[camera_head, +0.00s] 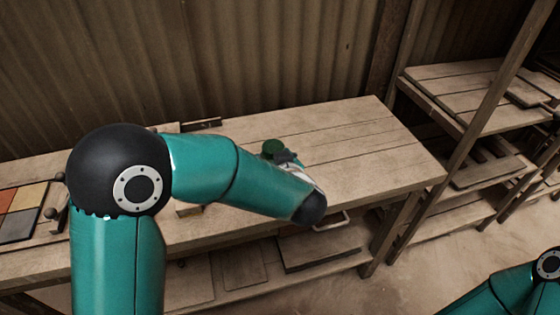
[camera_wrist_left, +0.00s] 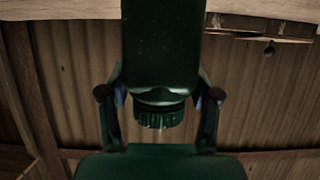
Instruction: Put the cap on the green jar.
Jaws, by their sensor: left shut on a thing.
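My left gripper (camera_head: 282,156) is over the bench, at the end of my arm. It is shut on a dark green thing, which looks like the green jar (camera_head: 274,147); in the head view only its round top and a bit of its side show. In the left wrist view the fingers of my left gripper (camera_wrist_left: 160,96) stand on both sides of the green jar (camera_wrist_left: 160,45), whose body runs out of the top edge. A ridged round part (camera_wrist_left: 158,119) shows at its lower end; I cannot tell whether it is the cap or a neck. No separate cap is visible.
The wooden bench (camera_head: 370,150) is clear to the right of my gripper. A dark strip (camera_head: 201,125) lies at its back edge. Coloured tiles (camera_head: 20,205) lie at the left. A pale handle (camera_head: 335,220) shows at the front edge. Wooden shelves (camera_head: 460,85) stand right.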

